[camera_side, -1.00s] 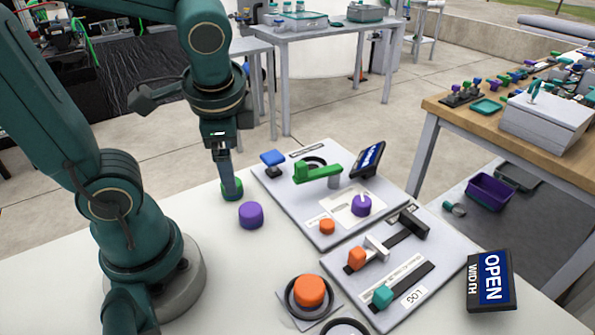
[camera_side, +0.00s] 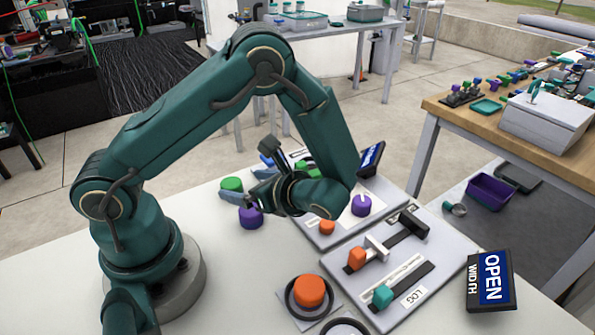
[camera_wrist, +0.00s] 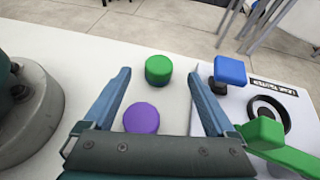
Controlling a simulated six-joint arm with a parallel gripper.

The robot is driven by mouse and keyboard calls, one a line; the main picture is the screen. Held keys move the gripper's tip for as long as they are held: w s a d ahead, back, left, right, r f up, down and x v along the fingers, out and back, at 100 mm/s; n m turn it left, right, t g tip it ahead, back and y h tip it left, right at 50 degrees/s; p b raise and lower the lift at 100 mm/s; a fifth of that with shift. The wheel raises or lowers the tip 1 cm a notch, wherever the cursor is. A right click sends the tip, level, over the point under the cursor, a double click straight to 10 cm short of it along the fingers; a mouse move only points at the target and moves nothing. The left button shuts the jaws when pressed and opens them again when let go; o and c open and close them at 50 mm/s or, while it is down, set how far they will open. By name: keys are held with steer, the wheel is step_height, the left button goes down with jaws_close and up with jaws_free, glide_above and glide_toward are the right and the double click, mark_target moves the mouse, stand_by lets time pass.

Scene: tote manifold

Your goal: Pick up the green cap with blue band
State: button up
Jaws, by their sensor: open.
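The green cap (camera_side: 231,184) stands upright on the white table, left of the purple cap (camera_side: 250,218) and slightly farther back. In the wrist view the green cap (camera_wrist: 158,68) shows a bright top and a darker side; I cannot make out a blue band. My gripper (camera_wrist: 159,76) is open and empty, tilted over toward the caps. In the wrist view the green cap appears between the fingertips, with clear gaps on both sides. The purple cap (camera_wrist: 141,117) appears between the fingers, closer to the palm. In the side view my wrist hides part of the gripper.
A grey panel with a blue knob (camera_wrist: 229,70), a black ring (camera_wrist: 268,114) and a green lever (camera_wrist: 267,136) lies to the right. A second panel with an orange slider knob (camera_side: 357,258) and an orange button (camera_side: 309,291) are nearer.

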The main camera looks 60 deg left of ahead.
mark_target(231, 182)
steer(key=shift+x, duration=2.5)
jaws_close()
